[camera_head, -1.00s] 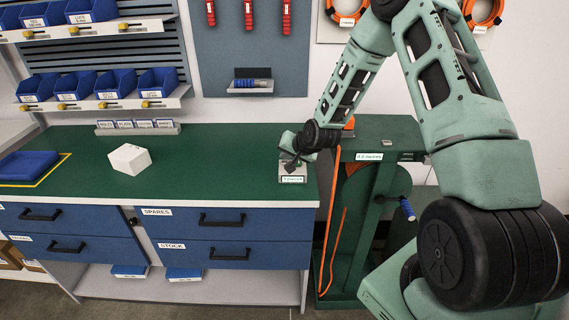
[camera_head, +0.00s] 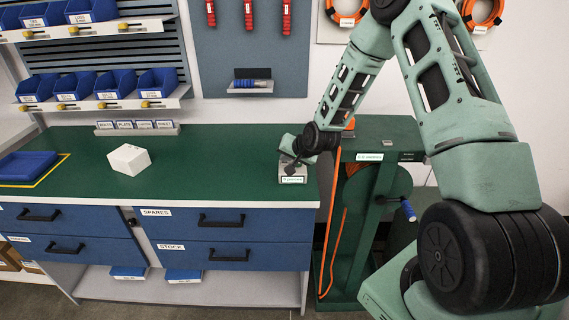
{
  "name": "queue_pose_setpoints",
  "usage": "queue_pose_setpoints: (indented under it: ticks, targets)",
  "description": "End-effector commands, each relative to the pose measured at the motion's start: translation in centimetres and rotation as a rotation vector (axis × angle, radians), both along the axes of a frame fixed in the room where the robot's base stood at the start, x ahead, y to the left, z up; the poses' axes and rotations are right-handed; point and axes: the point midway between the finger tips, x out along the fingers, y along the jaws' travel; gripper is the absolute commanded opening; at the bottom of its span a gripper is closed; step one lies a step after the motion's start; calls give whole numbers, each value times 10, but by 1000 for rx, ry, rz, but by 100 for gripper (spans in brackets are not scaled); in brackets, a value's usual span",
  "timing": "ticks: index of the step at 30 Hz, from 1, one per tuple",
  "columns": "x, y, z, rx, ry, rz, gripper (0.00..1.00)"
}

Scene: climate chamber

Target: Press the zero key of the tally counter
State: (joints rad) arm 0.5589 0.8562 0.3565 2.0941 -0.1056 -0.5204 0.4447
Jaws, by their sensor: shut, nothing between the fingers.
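The tally counter (camera_head: 292,179) is a small grey box with a white label on its front, at the right end of the green bench top. My gripper (camera_head: 291,166) is right over it, pointing down, with its dark fingers together and nothing visible between them. The fingertips are at or just above the counter's top. I cannot tell whether they touch it. The zero key and the counter's display are hidden or too small to make out.
A white block (camera_head: 129,158) and a blue tray (camera_head: 27,164) lie on the bench top (camera_head: 215,165) to the left. A green stand with an orange hose (camera_head: 331,215) is beside the bench's right end. The bench between block and counter is clear.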

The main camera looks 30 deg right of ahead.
Motion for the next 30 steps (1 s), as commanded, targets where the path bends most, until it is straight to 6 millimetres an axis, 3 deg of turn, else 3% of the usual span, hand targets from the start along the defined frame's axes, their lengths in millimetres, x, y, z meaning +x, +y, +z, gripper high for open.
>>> queue_pose_setpoints:
  ticks: [13,30]
  targets:
    - [0,0,-2,0,1,0,0]
    - [0,0,14,0,0,0,0]
